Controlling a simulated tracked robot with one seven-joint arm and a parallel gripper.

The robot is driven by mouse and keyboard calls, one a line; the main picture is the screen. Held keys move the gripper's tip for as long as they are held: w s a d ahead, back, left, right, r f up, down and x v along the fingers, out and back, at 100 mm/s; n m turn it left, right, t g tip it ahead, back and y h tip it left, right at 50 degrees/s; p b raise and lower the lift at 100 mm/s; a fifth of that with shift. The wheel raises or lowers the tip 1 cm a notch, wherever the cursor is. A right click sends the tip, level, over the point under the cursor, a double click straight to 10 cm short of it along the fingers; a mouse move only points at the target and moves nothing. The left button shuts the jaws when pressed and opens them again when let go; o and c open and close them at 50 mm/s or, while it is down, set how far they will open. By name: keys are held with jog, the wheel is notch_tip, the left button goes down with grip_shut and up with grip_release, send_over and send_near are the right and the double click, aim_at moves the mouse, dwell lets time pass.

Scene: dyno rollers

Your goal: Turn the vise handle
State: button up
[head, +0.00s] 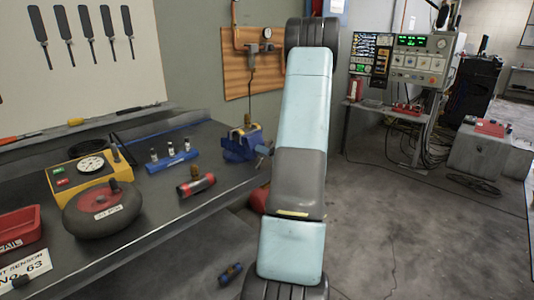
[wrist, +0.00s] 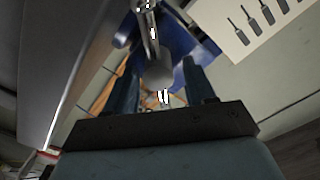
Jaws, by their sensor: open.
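The blue vise (head: 239,146) is mounted at the right end of the dark workbench in the head view. My arm stands just right of it, and its handle is hard to make out there. In the wrist view the blue vise body (wrist: 184,42) fills the upper middle. A grey metal rod with a rounded end, apparently the vise handle (wrist: 157,72), points down from the top. My gripper (wrist: 162,68) is open, its two dark fingers either side of the rod's end in the picture. I cannot tell whether they touch it. My gripper is not clearly visible in the head view.
The workbench (head: 225,181) holds a yellow gauge box (head: 84,184), a dark round device (head: 103,212), a blue holder (head: 172,162) and a red-black cylinder (head: 196,185). A small blue cylinder (head: 231,273) lies on the floor. Open floor lies right of my arm, before an instrument console (head: 407,62).

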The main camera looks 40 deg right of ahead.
jog(key=shift+c, duration=0.3)
jog(key=c, duration=0.9)
jog(key=shift+d, duration=0.15)
